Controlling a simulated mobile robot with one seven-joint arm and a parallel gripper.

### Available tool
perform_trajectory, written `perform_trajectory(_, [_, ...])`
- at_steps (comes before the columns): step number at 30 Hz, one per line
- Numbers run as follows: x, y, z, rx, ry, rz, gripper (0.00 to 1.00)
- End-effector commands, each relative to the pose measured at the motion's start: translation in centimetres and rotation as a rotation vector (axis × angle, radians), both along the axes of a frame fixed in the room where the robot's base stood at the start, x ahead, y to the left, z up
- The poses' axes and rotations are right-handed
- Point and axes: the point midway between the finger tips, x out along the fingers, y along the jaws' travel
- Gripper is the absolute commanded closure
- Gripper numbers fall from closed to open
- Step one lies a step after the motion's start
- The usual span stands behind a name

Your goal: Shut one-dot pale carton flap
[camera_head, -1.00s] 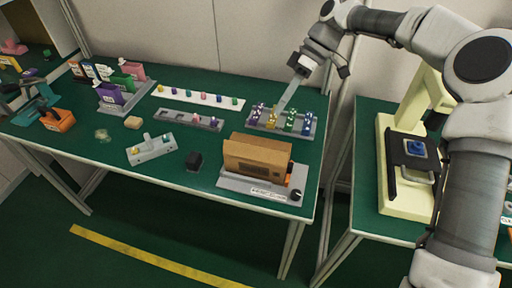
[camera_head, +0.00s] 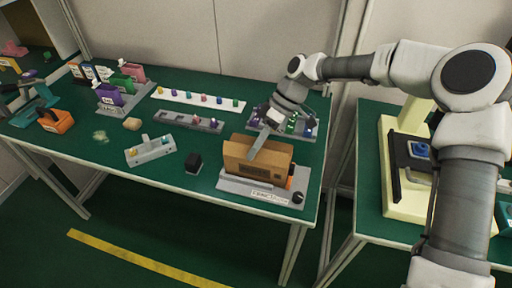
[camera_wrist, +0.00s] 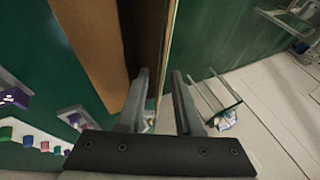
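A brown carton (camera_head: 236,155) stands on a grey base (camera_head: 232,186) near the table's front right. Its near face has dark openings. I see no dots that I can read, and I cannot tell its flap's position clearly. My gripper (camera_head: 254,153) reaches down at the carton's top edge. In the wrist view, my gripper (camera_wrist: 160,72) has its two fingers apart. A thin upright brown panel edge (camera_wrist: 167,45) runs between them, with a visible gap on the right side. A wider tan panel (camera_wrist: 95,45) lies to the left, with a dark interior between.
The base carries a label and a black knob (camera_head: 297,198). A black block (camera_head: 194,163) and a grey holder (camera_head: 150,150) stand to the left. A rack of coloured pieces (camera_head: 311,127) is behind the carton. A cream machine (camera_head: 391,196) stands on the right table.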

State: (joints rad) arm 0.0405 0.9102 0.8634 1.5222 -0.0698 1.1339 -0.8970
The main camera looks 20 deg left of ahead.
Motion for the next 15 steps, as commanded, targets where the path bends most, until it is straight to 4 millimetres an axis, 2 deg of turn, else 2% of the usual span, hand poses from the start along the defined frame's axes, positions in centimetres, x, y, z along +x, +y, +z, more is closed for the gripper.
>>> perform_trajectory(3, [0.01, -0.01, 0.02, 0.0, 0.0, 0.0, 0.66])
perform_trajectory(9, [0.02, -0.01, 0.03, 0.0, 0.0, 0.0, 1.0])
perform_trajectory(15, [0.03, -0.02, 0.05, 0.0, 0.0, 0.0, 1.0])
